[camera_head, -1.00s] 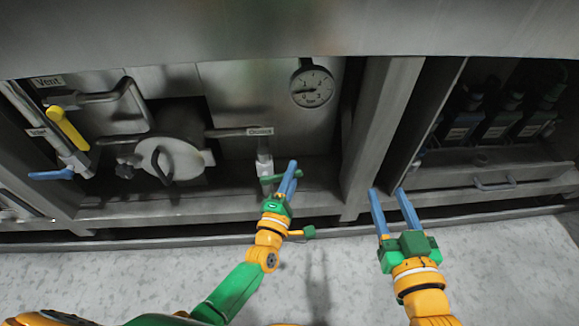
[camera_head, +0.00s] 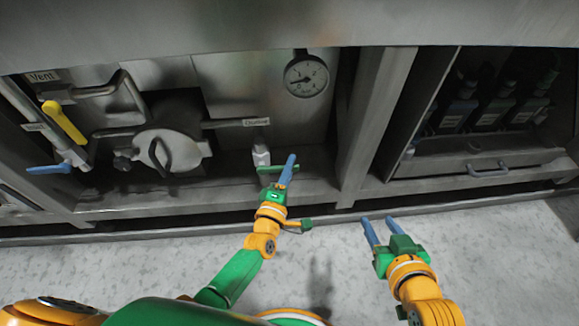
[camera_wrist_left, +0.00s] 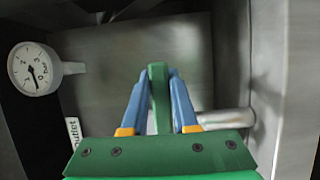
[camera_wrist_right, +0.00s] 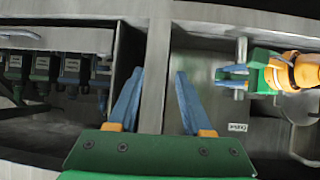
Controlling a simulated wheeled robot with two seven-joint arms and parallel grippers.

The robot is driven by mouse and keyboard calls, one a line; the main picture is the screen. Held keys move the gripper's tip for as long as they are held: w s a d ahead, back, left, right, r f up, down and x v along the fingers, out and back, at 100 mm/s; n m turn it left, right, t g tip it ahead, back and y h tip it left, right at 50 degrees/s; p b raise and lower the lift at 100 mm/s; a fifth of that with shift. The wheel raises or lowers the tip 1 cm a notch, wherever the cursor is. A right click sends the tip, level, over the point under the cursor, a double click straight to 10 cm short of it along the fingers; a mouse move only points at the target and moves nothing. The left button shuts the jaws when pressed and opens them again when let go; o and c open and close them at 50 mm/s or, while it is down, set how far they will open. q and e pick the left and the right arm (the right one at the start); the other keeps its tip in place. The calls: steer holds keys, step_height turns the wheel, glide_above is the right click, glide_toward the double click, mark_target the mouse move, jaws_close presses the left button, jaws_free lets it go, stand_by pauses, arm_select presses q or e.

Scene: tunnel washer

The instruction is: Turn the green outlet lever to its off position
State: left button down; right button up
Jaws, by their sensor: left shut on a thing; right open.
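The green outlet lever (camera_head: 266,169) is a bar on the pale valve (camera_head: 261,154) at the end of the pipe labelled Outlet (camera_head: 256,122). In the head view the bar lies roughly crosswise, partly hidden by my left gripper (camera_head: 288,170). In the left wrist view the lever (camera_wrist_left: 159,98) stands between the blue fingers of my left gripper (camera_wrist_left: 160,95), which is shut on it. My right gripper (camera_head: 379,231) is open and empty, low in front of the machine and right of the lever. The right wrist view also shows its fingers (camera_wrist_right: 155,98) apart.
A pressure gauge (camera_head: 306,76) is above right of the lever. A round hatch (camera_head: 170,150), a yellow lever (camera_head: 64,122) and a blue lever (camera_head: 48,169) are at left. A metal post (camera_head: 375,125) separates the right bay with its handle (camera_head: 487,170). Pale floor (camera_head: 480,245) in front is clear.

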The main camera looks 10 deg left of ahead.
arm_select(q)
steer(key=c, duration=0.7)
jaws_free()
steer(key=shift+f, duration=0.1)
steer(key=s, duration=0.2)
steer(key=s+p, duration=0.1)
steer(key=s, duration=0.1)
steer(key=s+a+p, duration=0.1)
steer(key=s, duration=0.2)
arm_select(e)
steer(key=s+d+f+g+h, duration=0.1)
steer(key=s+d+f+g, duration=0.2)
steer(key=s+f+g, duration=0.5)
steer(key=s, duration=0.3)
steer(key=shift+s+d+f+h, duration=0.15)
steer(key=shift+s+f+h, duration=0.1)
steer(key=shift+s+h, duration=0.15)
arm_select(q)
steer(key=shift+d, duration=0.1)
arm_select(e)
steer(key=shift+w, duration=0.1)
